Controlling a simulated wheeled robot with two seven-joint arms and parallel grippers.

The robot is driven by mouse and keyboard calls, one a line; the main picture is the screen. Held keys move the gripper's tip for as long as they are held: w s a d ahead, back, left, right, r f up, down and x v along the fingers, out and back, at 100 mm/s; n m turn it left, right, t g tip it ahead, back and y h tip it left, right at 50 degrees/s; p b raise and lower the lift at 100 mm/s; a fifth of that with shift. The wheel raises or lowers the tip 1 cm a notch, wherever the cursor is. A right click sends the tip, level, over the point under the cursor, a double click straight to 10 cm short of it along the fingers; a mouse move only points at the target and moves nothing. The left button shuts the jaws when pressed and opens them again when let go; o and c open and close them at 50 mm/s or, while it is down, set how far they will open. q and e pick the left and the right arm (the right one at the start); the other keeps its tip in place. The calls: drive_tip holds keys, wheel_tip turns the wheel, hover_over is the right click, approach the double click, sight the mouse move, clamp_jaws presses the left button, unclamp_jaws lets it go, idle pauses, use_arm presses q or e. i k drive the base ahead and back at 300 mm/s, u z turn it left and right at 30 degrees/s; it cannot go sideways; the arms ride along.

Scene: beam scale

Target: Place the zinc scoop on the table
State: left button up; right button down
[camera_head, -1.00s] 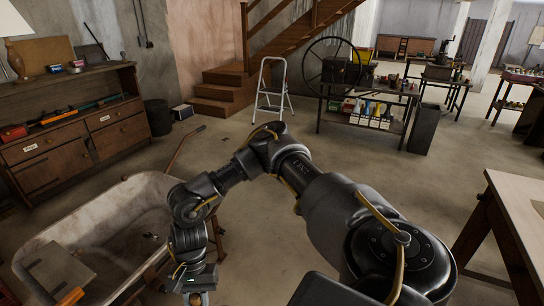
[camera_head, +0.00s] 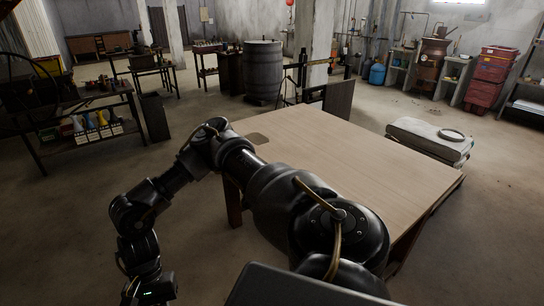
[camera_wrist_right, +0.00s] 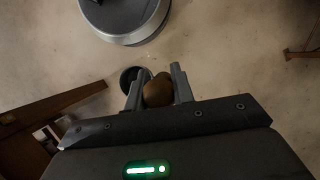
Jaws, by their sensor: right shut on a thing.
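In the right wrist view, my right gripper (camera_wrist_right: 156,86) is shut on a rounded brown handle, which I take to be the zinc scoop (camera_wrist_right: 158,93). A dark round cup-like part shows just left of the handle, partly hidden by a finger. The table (camera_head: 350,160), with a pale wooden top, stands ahead in the head view, to the right of my arm's wrist. The arm's wrist hangs low at the bottom left, apart from the table. The gripper's fingers and the scoop are out of the head view. My left gripper is not in view.
A barrel (camera_head: 263,72) stands behind the table. Pale stacked sacks (camera_head: 430,140) lie beyond its right side. A workbench (camera_head: 85,115) with bottles stands at left.

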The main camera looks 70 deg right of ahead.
sight(309, 148)
drive_tip(key=z, duration=0.75)
drive_tip(key=i, duration=1.9)
drive_tip(key=z, duration=2.05)
